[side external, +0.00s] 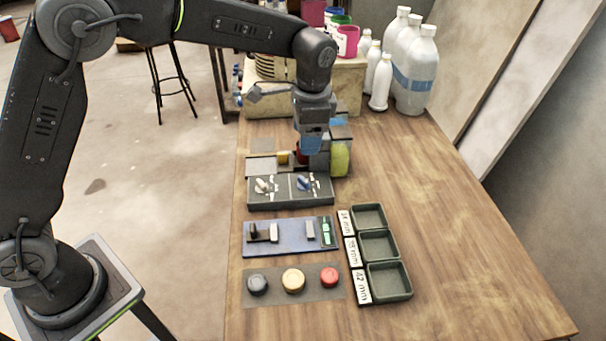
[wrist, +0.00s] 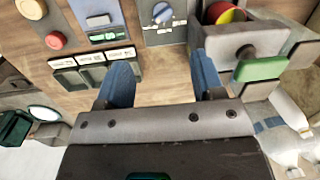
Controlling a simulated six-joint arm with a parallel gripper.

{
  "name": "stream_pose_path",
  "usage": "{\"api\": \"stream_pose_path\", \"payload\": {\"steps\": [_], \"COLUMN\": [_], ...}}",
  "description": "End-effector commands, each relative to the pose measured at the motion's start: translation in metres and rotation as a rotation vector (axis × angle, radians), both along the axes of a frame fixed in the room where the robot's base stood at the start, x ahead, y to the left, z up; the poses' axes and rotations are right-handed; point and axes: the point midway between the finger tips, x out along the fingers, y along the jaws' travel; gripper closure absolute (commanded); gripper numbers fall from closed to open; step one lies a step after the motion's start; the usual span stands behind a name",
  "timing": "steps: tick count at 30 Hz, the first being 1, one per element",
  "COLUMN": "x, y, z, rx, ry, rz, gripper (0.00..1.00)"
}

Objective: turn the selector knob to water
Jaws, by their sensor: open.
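A grey panel box (side external: 290,200) on the bench carries two knobs, a white one (side external: 264,186) on the left and a blue one (side external: 304,183) on the right, with small marks around them. I cannot read the marks or tell which setting is water. The blue knob (wrist: 162,13) also shows at the top of the wrist view, with part of its panel. My gripper (side external: 312,148) is above and behind the panel in the side view, clear of both knobs. In the wrist view its blue fingers (wrist: 162,82) are apart with nothing between them.
Near my gripper stands a grey block with a green pad (wrist: 262,69) and a round red-and-yellow container (wrist: 224,13). Nearer the front are a blue slider panel (side external: 280,238), several round buttons (side external: 293,280) and dark trays (side external: 382,265). White bottles (side external: 413,70) stand behind. The bench's right is clear.

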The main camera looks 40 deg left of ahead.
Motion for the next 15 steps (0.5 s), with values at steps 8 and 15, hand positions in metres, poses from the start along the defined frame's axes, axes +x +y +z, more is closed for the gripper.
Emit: {"api": "stream_pose_path", "payload": {"steps": [8, 15], "x": [0.003, 0.003], "y": [0.015, 0.016], "z": [0.004, -0.021], "rx": [-0.102, -0.104], "ry": [-0.019, -0.015], "rz": [0.432, 0.451], "gripper": [0.38, 0.38]}}
